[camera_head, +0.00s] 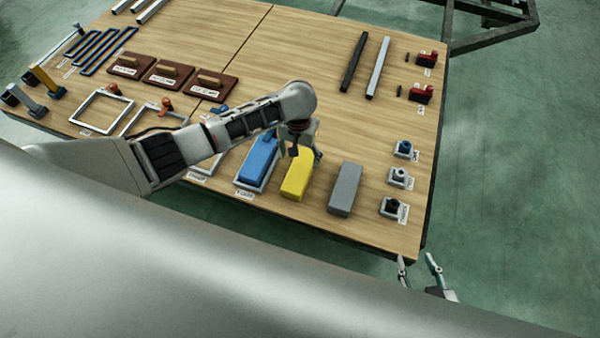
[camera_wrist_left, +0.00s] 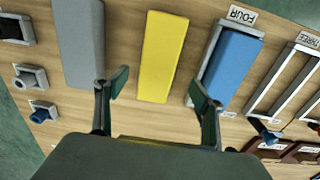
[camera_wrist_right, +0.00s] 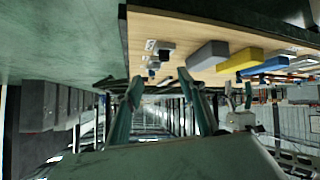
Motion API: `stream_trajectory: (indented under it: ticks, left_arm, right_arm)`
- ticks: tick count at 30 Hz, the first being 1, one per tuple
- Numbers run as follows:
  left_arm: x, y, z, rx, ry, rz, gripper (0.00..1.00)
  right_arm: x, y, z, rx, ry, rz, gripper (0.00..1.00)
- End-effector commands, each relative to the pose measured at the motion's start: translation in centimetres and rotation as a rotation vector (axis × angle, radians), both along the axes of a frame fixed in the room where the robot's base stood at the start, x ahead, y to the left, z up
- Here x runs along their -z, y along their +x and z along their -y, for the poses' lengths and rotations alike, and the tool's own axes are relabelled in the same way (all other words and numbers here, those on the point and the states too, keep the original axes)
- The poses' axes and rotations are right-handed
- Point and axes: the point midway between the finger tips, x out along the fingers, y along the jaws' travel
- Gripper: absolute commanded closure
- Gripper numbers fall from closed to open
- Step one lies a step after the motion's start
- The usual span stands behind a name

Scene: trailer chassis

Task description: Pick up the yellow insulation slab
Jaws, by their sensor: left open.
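The yellow insulation slab (camera_head: 296,178) lies flat on the wooden table between a blue slab (camera_head: 257,160) and a grey slab (camera_head: 345,188). My left gripper (camera_head: 303,152) is over the far end of the yellow slab and hides part of it. In the left wrist view the yellow slab (camera_wrist_left: 162,55) lies between the lines of my open left fingers (camera_wrist_left: 158,88), with nothing held. My right gripper (camera_head: 418,264) is beyond the table's near right corner, its fingers apart and empty. The right wrist view also shows the yellow slab (camera_wrist_right: 238,60).
The blue slab sits in a frame labelled FOUR (camera_wrist_left: 233,18). Small blocks with round fittings (camera_head: 398,177) stand right of the grey slab. Brown boards (camera_head: 170,75), frames (camera_head: 101,111) and bars (camera_head: 378,68) lie farther back. The table's middle is largely clear.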

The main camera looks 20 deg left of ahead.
Motion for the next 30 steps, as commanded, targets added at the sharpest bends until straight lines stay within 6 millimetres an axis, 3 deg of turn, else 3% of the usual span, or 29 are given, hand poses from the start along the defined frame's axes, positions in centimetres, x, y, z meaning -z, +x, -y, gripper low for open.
stream_trajectory:
  ticks: [6, 11, 16, 20, 28, 29, 30]
  left_arm:
    - [2.7, -0.3, -0.2, -0.004, 0.005, -0.012, 0.32]
    - [3.5, -0.2, 0.0, -0.004, 0.003, -0.008, 0.32]
    - [6.1, -0.7, 0.2, -0.003, 0.004, -0.014, 0.32]
    - [7.9, -0.7, 0.2, -0.004, 0.004, -0.013, 0.32]
    - [7.6, -0.2, 0.3, -0.004, 0.003, -0.001, 0.32]
    - [7.6, -0.2, 0.3, -0.004, 0.004, -0.001, 0.35]
    - [7.6, -0.2, 0.3, -0.004, 0.003, -0.001, 0.45]
  right_arm:
    - [1.8, -0.8, 0.3, -0.002, -0.013, -0.023, 0.6]
    - [1.8, -0.7, 0.4, -0.001, -0.016, -0.019, 0.6]
    - [3.0, -1.0, 0.3, -0.004, -0.014, -0.029, 0.6]
    - [2.7, -0.5, 0.0, -0.014, -0.011, -0.015, 0.6]
    - [0.7, 1.2, -0.3, -0.025, -0.006, 0.032, 0.6]
    - [0.7, 1.2, -0.4, -0.025, -0.006, 0.031, 0.6]
    - [0.8, 1.0, -0.4, -0.026, -0.006, 0.029, 0.6]
